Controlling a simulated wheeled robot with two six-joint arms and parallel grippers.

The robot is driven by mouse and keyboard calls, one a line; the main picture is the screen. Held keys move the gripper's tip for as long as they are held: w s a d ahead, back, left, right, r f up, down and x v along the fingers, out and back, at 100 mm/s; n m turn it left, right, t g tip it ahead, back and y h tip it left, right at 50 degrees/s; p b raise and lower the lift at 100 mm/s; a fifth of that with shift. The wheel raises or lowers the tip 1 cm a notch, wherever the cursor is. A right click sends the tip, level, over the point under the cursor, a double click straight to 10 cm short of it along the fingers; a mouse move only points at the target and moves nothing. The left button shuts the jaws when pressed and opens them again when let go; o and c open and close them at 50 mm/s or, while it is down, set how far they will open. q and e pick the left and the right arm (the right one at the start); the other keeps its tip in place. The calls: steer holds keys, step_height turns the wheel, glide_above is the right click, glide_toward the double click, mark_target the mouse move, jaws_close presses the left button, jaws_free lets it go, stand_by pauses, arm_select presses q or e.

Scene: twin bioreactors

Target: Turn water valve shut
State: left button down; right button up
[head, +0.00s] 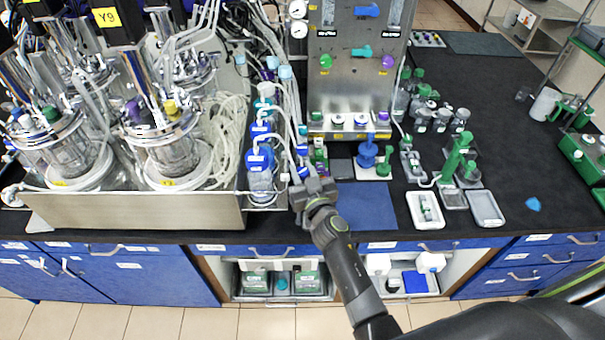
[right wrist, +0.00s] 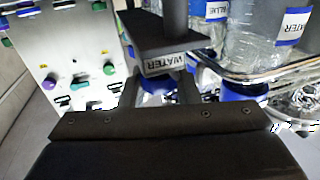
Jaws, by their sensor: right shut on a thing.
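My right gripper (head: 313,190) is at the bench's front edge, just right of the bottles with blue bands. In the right wrist view its dark fingers (right wrist: 160,82) are shut around a small part beside a label reading WATER (right wrist: 164,62). I take this part to be the water valve; blue and white show there, but the fingers and gripper body hide most of it, and its handle angle cannot be told. A clear bottle labelled WATER (right wrist: 262,38) stands close by. My left gripper is not in view.
Bottles with blue bands (head: 260,158) stand left of my right gripper. The steel tray (head: 140,210) holding the glass reactors is further left. A blue mat (head: 366,206) and a white tray (head: 425,222) lie to the right. The metal panel (head: 352,75) with coloured knobs stands behind.

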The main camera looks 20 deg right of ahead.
steer(key=shift+m+h+b, duration=0.3)
steer(key=shift+h, duration=0.2)
steer(key=shift+r, duration=0.1)
steer(key=o, duration=0.9)
steer(key=shift+o, duration=0.3)
steer(key=shift+s+f, duration=0.1)
steer(key=shift+f, duration=0.1)
